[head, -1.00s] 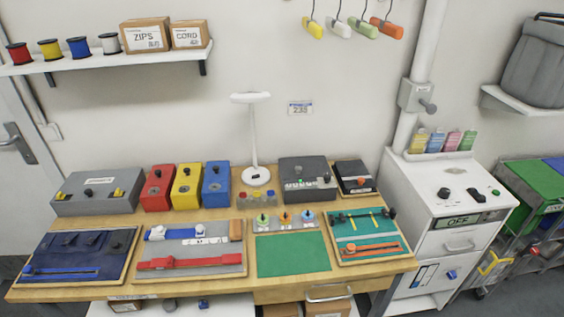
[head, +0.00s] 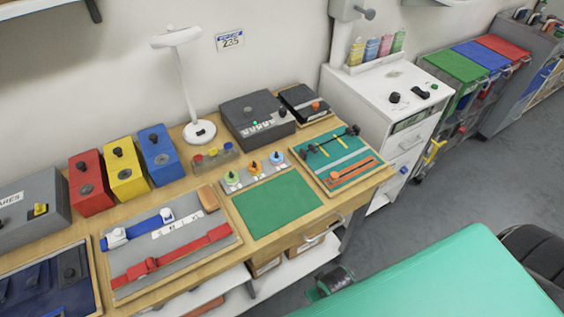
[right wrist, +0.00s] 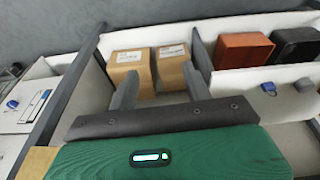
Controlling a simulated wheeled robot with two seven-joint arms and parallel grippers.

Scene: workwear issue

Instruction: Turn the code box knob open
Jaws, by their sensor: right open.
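The code box looks to be the dark grey box (head: 257,118) at the back of the bench in the head view. A row of small pale code wheels runs along its front, with a small green mark beside them. A small dark knob (head: 249,109) stands on its top; its turn position is too small to tell. My right gripper (right wrist: 158,82) is open and empty in the right wrist view, facing the shelf under the bench, away from the code box. The code box is not in the right wrist view. My left gripper is not in view.
A white lamp (head: 199,131) stands left of the code box, and a smaller black box (head: 305,102) stands right of it. A green mat (head: 277,204) lies in front. My green right arm fills the lower right. Cardboard boxes (right wrist: 131,66) sit on the lower shelf.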

